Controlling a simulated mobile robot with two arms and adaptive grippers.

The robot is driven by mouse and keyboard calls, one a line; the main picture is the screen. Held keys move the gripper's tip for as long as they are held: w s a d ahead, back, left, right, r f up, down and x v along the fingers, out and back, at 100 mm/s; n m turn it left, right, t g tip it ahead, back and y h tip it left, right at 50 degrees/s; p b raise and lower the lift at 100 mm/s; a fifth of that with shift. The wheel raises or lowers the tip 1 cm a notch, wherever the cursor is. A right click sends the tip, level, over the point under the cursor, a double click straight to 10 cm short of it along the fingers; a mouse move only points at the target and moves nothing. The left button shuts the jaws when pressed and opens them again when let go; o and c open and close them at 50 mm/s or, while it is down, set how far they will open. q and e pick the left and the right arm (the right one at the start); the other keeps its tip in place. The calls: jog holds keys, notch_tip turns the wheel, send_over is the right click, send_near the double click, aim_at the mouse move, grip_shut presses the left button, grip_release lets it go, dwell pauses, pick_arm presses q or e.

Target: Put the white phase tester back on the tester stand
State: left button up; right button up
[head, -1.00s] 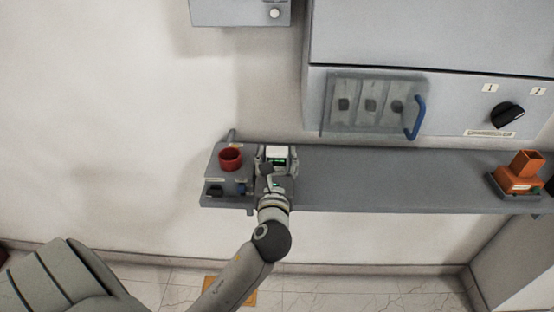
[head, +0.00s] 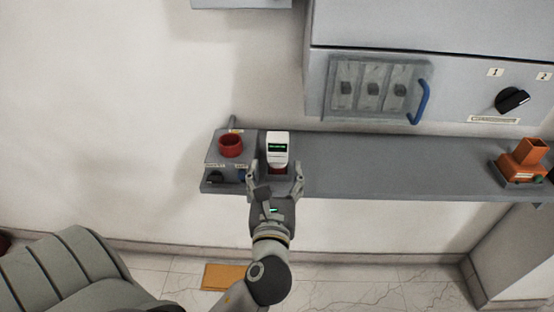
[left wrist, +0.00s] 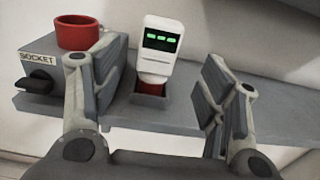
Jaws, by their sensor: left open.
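The white phase tester (head: 277,145) stands upright with its lit green display facing me. In the left wrist view the tester (left wrist: 160,48) has its red lower part inside the small grey tester stand (left wrist: 149,99) on the shelf. My left gripper (head: 274,178) is open in front of the tester. Its two fingers (left wrist: 160,88) are spread wide, one to each side, and appear apart from the tester. My right gripper is not in view.
A grey socket box (head: 222,160) with a red round socket (head: 231,145) and a black knob stands just left of the stand. The shelf (head: 400,168) is clear up to an orange device (head: 523,160) at the right. A blue-handled glass panel (head: 370,90) is above.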

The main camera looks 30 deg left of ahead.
pick_arm(q)
jog(key=w+d+f+n+g+h, duration=0.1)
jog(key=d+f+h, duration=0.2)
jog(key=f, duration=0.9)
jog(key=d+f+n+g+h, duration=0.2)
jog(key=d+f+h, duration=0.15)
jog(key=f, duration=0.75)
jog(key=s+d+f+n+g+h, duration=0.1)
jog(key=s+f+n+g, duration=0.2)
jog(key=f, duration=0.7)
jog(key=s+d+f+n+g+h, duration=0.1)
jog(key=s+f+n, duration=0.25)
jog(key=f, duration=0.65)
jog(key=s+a+f+n+g, duration=0.1)
jog(key=s+f+n+g, duration=0.1)
jog(key=s+f+n, duration=0.4)
jog(key=s+a+f+n+g, duration=0.2)
jog(key=s+f+n, duration=0.3)
jog(key=s, duration=0.9)
jog(key=s+a+f+n+g+h, duration=0.1)
jog(key=s+a+f+n+g, duration=0.1)
jog(key=s+f+n, duration=0.4)
jog(key=s+f+g, duration=0.1)
jog(key=s+f, duration=0.3)
jog(key=shift+f+n, duration=0.2)
jog(key=shift+n, duration=0.15)
jog(key=shift+s+d+r, duration=0.1)
notch_tip(320, 180, up, 3)
jog(key=p, duration=0.2)
jog(key=shift+p, duration=0.4)
